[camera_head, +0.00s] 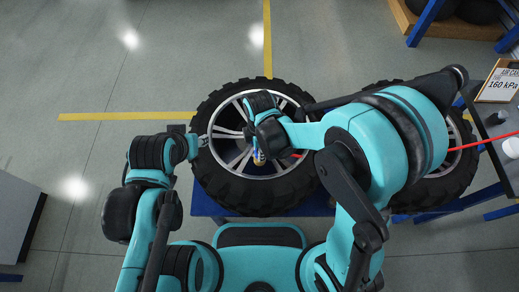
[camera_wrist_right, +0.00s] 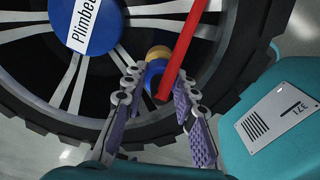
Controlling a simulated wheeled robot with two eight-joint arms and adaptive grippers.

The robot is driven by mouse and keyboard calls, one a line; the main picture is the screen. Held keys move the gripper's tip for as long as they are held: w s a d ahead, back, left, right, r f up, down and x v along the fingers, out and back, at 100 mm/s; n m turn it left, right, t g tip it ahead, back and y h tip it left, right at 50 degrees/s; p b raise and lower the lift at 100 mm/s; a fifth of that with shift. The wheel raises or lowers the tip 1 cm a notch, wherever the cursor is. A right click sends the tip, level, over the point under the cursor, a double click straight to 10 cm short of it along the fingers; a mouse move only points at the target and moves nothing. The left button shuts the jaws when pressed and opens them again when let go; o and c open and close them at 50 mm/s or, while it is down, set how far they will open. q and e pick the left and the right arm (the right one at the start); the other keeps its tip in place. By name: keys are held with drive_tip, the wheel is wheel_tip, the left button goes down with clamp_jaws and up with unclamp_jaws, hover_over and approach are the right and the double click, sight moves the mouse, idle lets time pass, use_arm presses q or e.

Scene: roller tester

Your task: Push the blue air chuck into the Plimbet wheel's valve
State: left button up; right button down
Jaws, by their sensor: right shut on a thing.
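The Plimbet wheel (camera_head: 285,185) is a black knobbly tyre on a silver spoked rim; its blue hub cap reading "Plimbe…" shows in the right wrist view (camera_wrist_right: 90,24). My right gripper (camera_wrist_right: 158,98) is over the rim, shut on the blue air chuck (camera_wrist_right: 153,76), which has a brass-coloured end (camera_wrist_right: 158,53) and a red hose (camera_wrist_right: 184,45) running from it. The chuck also shows small in the head view (camera_head: 259,158). The valve cannot be made out. My left gripper (camera_head: 203,141) is at the wheel's left edge; its jaw opening is too small to tell.
The wheel lies on a blue stand (camera_head: 208,204). A second wheel (camera_head: 463,165) lies to its right, partly behind my right arm. A bench at right carries a 160 kPa sign (camera_head: 500,84) and a white-topped item (camera_head: 511,147). Floor at the upper left is clear.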

drive_tip(key=shift+f+b, duration=0.55)
drive_tip(key=shift+f, duration=0.15)
drive_tip(key=c, duration=1.1)
unclamp_jaws()
wheel_tip(320, 180, up, 12)
drive_tip(key=shift+r, duration=0.1)
drive_tip(key=s+d+r+m+t, duration=0.1)
drive_tip(key=d+m+t, duration=0.1)
drive_tip(key=d+m, duration=0.4)
drive_tip(key=s+d+r+m+t, duration=0.2)
drive_tip(key=d+m, duration=0.4)
drive_tip(key=m, duration=0.2)
drive_tip(key=s+d+r+m+t, duration=0.1)
drive_tip(key=s+d+m+t, duration=0.1)
drive_tip(key=d+m, duration=0.4)
drive_tip(key=shift+s+r+m+t, duration=0.1)
drive_tip(key=shift+r+m+t, duration=0.2)
drive_tip(key=shift+m+t, duration=0.35)
